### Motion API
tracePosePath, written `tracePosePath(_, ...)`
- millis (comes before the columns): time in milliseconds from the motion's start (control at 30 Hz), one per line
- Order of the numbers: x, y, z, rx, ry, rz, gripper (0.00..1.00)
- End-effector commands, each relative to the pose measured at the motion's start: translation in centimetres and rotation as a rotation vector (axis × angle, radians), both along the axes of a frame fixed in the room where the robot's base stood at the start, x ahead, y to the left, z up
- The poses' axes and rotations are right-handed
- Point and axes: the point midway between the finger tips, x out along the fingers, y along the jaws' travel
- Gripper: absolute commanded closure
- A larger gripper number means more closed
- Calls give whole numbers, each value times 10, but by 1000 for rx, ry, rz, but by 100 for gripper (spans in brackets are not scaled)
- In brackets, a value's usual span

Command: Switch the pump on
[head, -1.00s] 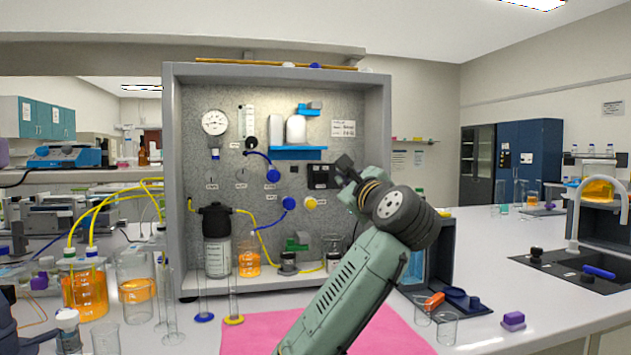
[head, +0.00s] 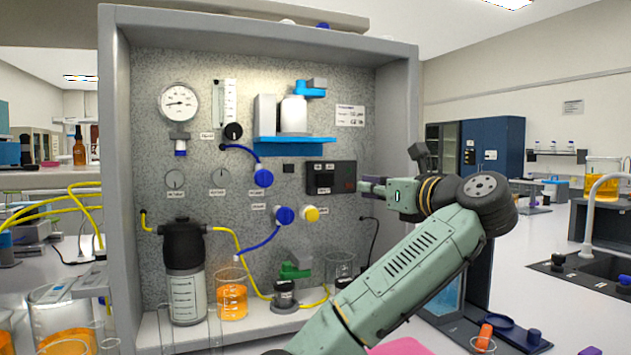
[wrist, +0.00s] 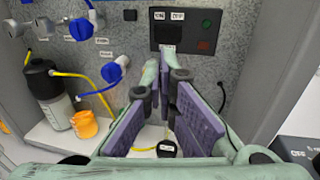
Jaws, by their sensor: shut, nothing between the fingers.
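A dark switch box (head: 322,178) is mounted on the grey panel; it also shows in the wrist view (wrist: 187,30). It carries ON and OFF labels, a black rocker switch (wrist: 168,34), and a green and a red lamp (wrist: 204,45) on its right. I cannot tell which way the rocker is tipped. My gripper (head: 366,186) is at the right side of the box in the head view, pointing left. In the wrist view my gripper's tips (wrist: 168,60) meet just below the rocker, with nothing held. I cannot tell whether they touch the box.
A black-capped bottle (head: 185,275), an orange beaker (head: 232,295) and a green clamp-like part (head: 295,270) stand on the cabinet floor. The cabinet's right wall (head: 396,110) is close to my arm.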

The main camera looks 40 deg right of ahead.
Motion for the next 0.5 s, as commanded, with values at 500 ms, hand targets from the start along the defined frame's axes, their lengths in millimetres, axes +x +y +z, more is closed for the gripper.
tracePosePath(500, 5, 0, 1, 0, 0, 1, 100)
